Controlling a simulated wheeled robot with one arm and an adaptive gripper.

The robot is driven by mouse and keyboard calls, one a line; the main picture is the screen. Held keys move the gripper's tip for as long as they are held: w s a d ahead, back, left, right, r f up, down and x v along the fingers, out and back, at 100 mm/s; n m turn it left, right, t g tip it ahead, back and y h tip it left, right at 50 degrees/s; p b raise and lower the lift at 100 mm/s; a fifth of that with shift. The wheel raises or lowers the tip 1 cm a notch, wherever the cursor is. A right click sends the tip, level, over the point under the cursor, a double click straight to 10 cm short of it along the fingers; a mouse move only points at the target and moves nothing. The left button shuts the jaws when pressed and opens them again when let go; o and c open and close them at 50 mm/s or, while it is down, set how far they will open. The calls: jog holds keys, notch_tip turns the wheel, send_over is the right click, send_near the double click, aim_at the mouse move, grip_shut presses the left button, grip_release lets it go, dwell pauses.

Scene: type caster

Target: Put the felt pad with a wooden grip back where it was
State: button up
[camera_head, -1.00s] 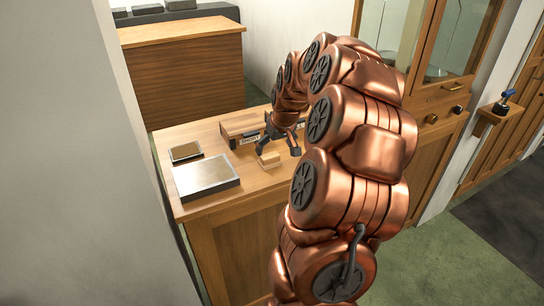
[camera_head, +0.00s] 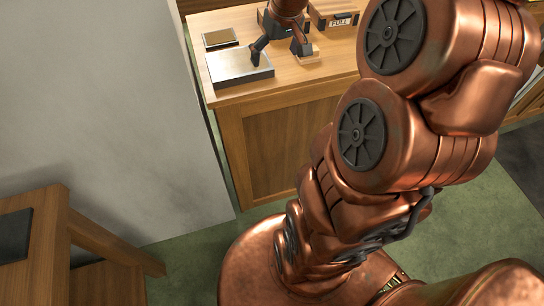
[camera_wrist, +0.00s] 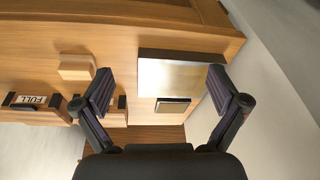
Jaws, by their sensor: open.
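A small pale wooden block with rounded corners (camera_wrist: 77,67), which may be the felt pad's wooden grip, rests on the wooden counter (camera_wrist: 50,30). In the head view the block (camera_head: 310,57) is partly behind my right finger; no felt shows. My gripper (camera_head: 280,52) points down over the counter, between the block and a flat metal-topped slab (camera_head: 238,66).
A smaller dark-framed plate (camera_head: 220,38) lies behind the slab. A wooden case labelled FULL (camera_head: 338,20) stands at the back right of the counter, with another case (camera_wrist: 112,117) beside it. A grey wall (camera_head: 110,110) borders the counter's left. A wooden table (camera_head: 50,235) stands at lower left.

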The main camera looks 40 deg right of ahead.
jog(key=s+a+f+n+g, duration=0.1)
jog(key=s+a+f+g, duration=0.1)
jog(key=s+a, duration=0.9)
jog(key=s+a+f+g, duration=0.2)
jog(key=s+a, duration=0.6)
jog(key=s, duration=0.4)
jog(key=shift+s+a+f+n+g, duration=0.15)
jog(key=shift+s+f+n+g, duration=0.2)
jog(key=shift+f, duration=0.2)
jog(key=shift+r+p, duration=1.45)
